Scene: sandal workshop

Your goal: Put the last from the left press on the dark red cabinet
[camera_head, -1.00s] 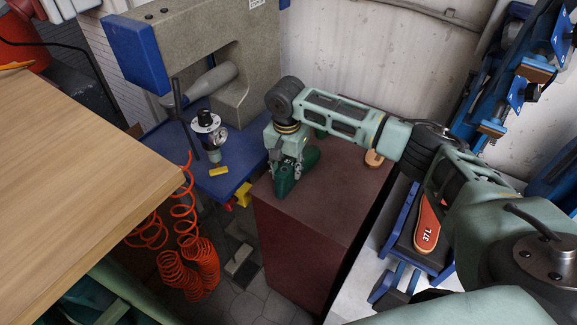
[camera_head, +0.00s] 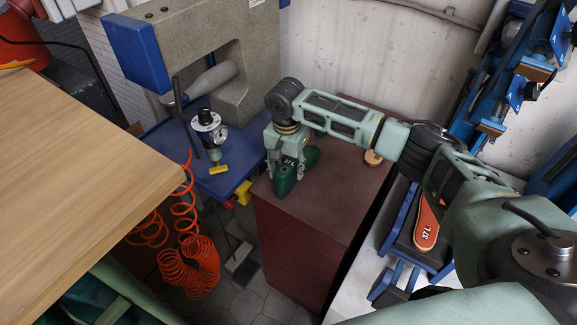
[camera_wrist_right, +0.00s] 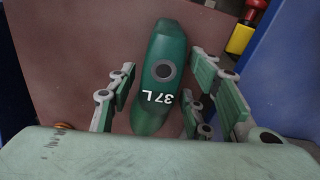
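The green last (camera_head: 286,182), marked 37L, lies on top of the dark red cabinet (camera_head: 318,205), near its left edge. It also shows in the right wrist view (camera_wrist_right: 160,75), over the dark red top. My right gripper (camera_head: 287,166) is just above the last, its fingers on either side. In the wrist view the right gripper (camera_wrist_right: 160,92) is open, with gaps between the fingers and the last. Part of the last is hidden by the gripper in the head view. My left gripper is not in view.
A blue press (camera_head: 410,245) carrying an orange 37L sole (camera_head: 426,226) stands right of the cabinet. A small tan piece (camera_head: 373,158) lies at the cabinet's back right. A grey machine (camera_head: 245,60) on a blue base (camera_head: 222,180) is left. A wooden table (camera_head: 80,190) fills the left.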

